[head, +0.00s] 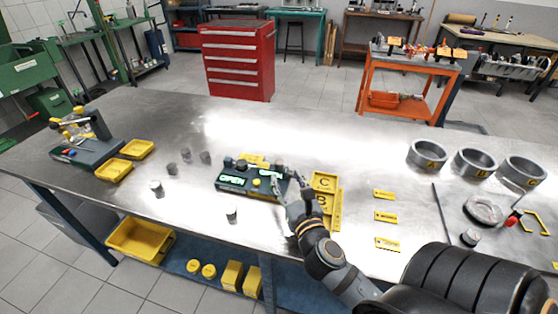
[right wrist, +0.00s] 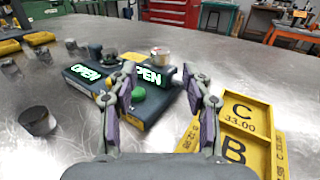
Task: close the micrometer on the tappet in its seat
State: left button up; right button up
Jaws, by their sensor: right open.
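The micrometer (head: 236,186) is a dark block on the steel table with a lit green display reading OPEN. In the right wrist view the micrometer (right wrist: 147,119) lies ahead, partly hidden by my fingers, with a green button (right wrist: 138,95) on top. A short pale-topped cylinder (right wrist: 160,57) shows at its far side; I cannot tell whether it is the tappet in its seat. My right gripper (head: 287,186) is at the micrometer's right end. In the right wrist view the right gripper (right wrist: 158,76) is open, its fingers apart with nothing held between them. My left gripper is out of view.
A yellow tray (head: 337,207) marked C and B stands right beside my right gripper. Several loose grey cylinders, one at the front (head: 232,215), stand left of and before the micrometer. Yellow labels (head: 385,217) and grey rings (head: 427,154) lie farther right.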

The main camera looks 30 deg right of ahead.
aim_at(281, 167)
jog(key=p+x, duration=0.1)
jog(key=x, duration=0.6)
jog(key=shift+w+d+f, duration=0.1)
jog(key=shift+w+d, duration=0.05)
jog(key=shift+w, duration=0.15)
grip_shut()
